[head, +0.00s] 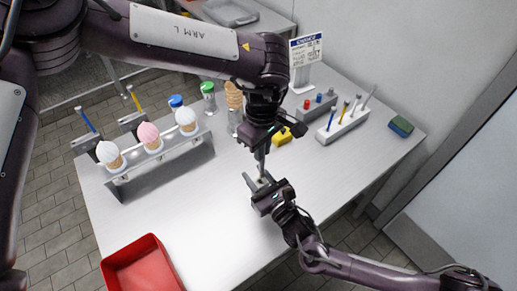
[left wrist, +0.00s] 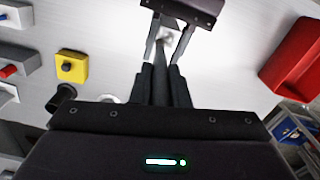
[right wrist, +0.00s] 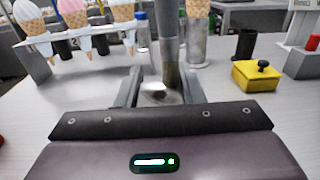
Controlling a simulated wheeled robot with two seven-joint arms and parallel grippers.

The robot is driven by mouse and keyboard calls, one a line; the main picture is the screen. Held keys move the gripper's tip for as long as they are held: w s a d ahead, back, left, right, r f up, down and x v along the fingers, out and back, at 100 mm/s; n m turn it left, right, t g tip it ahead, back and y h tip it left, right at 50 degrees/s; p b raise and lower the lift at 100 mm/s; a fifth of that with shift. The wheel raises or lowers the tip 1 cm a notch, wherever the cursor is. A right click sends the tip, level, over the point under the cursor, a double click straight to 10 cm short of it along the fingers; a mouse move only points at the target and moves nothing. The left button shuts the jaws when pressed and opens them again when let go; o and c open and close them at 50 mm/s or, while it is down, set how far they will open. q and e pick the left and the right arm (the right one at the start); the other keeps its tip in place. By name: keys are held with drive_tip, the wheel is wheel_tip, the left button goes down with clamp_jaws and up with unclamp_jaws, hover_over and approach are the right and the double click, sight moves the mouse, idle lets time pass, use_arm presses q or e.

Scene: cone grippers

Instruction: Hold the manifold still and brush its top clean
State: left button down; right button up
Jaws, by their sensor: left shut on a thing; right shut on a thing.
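The manifold is a small light metallic piece low over the white table. In the right wrist view the manifold (right wrist: 156,94) sits between the fingers of my right gripper (right wrist: 157,88), which is shut on it. My left gripper (left wrist: 160,78) is shut on the handle of a dark, slim brush (left wrist: 160,60). The brush points down from above, and its lower end is at or just over the manifold's top; contact cannot be told. In the head view my left gripper (head: 262,150) is directly above my right gripper (head: 258,181), and the manifold is mostly hidden.
A grey rack (head: 170,169) with several cones stands at the left. A red bin (head: 140,268) is at the front left. A yellow block (head: 283,138) with a black knob is close behind my grippers. A tool holder (head: 342,124) and a sponge (head: 401,126) are at the right.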

use_arm(q)
drive_tip(key=shift+a, duration=0.1)
idle(0.3)
drive_tip(key=shift+s+a, duration=0.55)
drive_tip(key=shift+a, duration=0.25)
drive_tip(key=shift+w+d, duration=0.1)
drive_tip(key=shift+d, duration=0.1)
drive_tip(key=shift+w+d+f, duration=0.15)
drive_tip(key=shift+w+d, duration=0.35)
drive_tip(key=shift+d, duration=0.2)
drive_tip(key=shift+s, duration=0.1)
drive_tip(key=shift+a, duration=0.1)
drive_tip(key=shift+s+a, duration=0.6)
drive_tip(key=shift+a, duration=0.2)
drive_tip(key=shift+w+d, duration=0.75)
drive_tip(key=shift+d, duration=0.2)
